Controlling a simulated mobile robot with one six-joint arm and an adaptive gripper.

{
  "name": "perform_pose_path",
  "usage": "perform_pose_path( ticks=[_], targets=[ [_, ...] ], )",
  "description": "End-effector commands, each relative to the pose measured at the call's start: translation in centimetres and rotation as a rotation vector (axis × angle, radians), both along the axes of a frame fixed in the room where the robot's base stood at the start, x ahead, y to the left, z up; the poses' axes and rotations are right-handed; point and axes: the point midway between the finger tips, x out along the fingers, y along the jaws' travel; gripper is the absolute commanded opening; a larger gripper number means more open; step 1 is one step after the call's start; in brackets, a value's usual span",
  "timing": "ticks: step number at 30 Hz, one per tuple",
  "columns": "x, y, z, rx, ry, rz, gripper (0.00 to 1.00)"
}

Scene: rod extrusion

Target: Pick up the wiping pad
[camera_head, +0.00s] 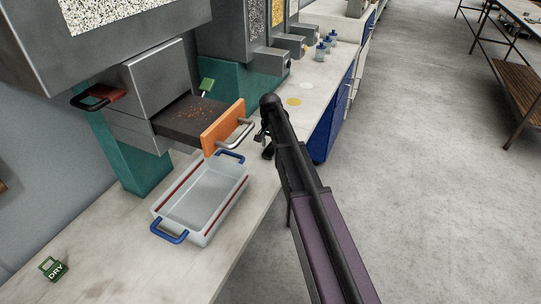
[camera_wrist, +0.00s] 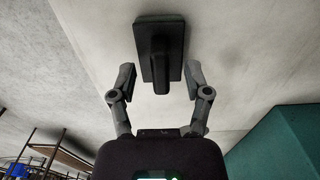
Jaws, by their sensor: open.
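The wiping pad (camera_wrist: 160,45) is a dark rectangular plate with a dark handle. In the wrist view it lies on the pale worktop at upper middle. My gripper (camera_wrist: 160,76) is open, with its two fingers apart on either side of the handle's near end. I see no contact between the fingers and the handle. In the head view my gripper (camera_head: 262,136) is over the worktop, right of the orange-fronted drawer. The pad is hard to make out there among the dark shapes by the gripper.
The open drawer with an orange front (camera_head: 222,127) juts out left of my gripper. A clear bin with blue handles (camera_head: 203,200) stands on the worktop (camera_head: 125,255) below it. A teal machine base (camera_wrist: 278,145) is at right in the wrist view. Open floor lies to the right.

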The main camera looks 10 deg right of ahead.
Motion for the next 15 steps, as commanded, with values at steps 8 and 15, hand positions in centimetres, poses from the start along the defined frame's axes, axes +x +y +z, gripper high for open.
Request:
perform_pose_path(
  ticks=[8,15],
  targets=[
    [0.0,0.03,-1.56,0.0,0.0,0.0,0.63],
    [0.01,0.03,-1.53,0.0,0.0,0.0,0.63]
  ],
)
